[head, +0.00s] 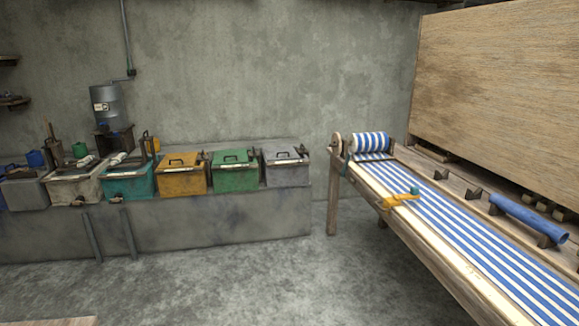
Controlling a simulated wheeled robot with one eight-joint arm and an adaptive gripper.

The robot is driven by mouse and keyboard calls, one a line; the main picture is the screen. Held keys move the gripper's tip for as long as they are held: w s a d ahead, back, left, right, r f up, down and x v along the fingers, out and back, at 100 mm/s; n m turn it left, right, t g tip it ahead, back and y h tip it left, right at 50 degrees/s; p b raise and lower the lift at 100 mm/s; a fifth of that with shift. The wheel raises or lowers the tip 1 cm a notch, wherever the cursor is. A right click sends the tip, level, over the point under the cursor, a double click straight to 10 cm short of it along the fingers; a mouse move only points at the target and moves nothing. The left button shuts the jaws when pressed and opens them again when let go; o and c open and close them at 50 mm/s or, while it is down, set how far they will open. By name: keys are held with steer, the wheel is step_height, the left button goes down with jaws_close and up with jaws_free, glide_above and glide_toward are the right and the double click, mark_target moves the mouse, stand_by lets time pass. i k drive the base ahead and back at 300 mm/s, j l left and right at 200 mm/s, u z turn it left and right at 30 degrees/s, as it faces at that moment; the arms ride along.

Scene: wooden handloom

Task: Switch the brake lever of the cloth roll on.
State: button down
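The cloth roll (370,142), striped blue and white, sits at the far end of the wooden loom (450,283) on the right. A round wooden disc (337,143) stands at the left end of the roll. The brake lever is too small or hidden to make out, so I cannot tell its position. My gripper is not in view.
Striped cloth (440,218) runs along the loom toward me. A yellow-orange tool (398,200) lies across its left edge, and a blue tube (528,217) rests on supports at right. Several lidded boxes, including a green box (235,172), line a concrete ledge. The floor (250,285) between is clear.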

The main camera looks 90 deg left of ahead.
mark_target(346, 165)
steer(key=u, duration=2.8)
steer(key=i+j+z, duration=0.1)
steer(key=i, duration=0.5)
steer(key=i+j, duration=0.3)
steer(key=i, duration=0.3)
steer(key=i+j+z, duration=0.15)
steer(key=i, duration=0.5)
steer(key=i+j, duration=0.4)
steer(key=i, duration=0.15)
steer(key=i+j+z, duration=0.15)
steer(key=i+j, duration=0.15)
steer(key=i, duration=0.3)
steer(key=i+j+z, duration=0.1)
steer(key=i+j, duration=0.3)
steer(key=i, duration=0.2)
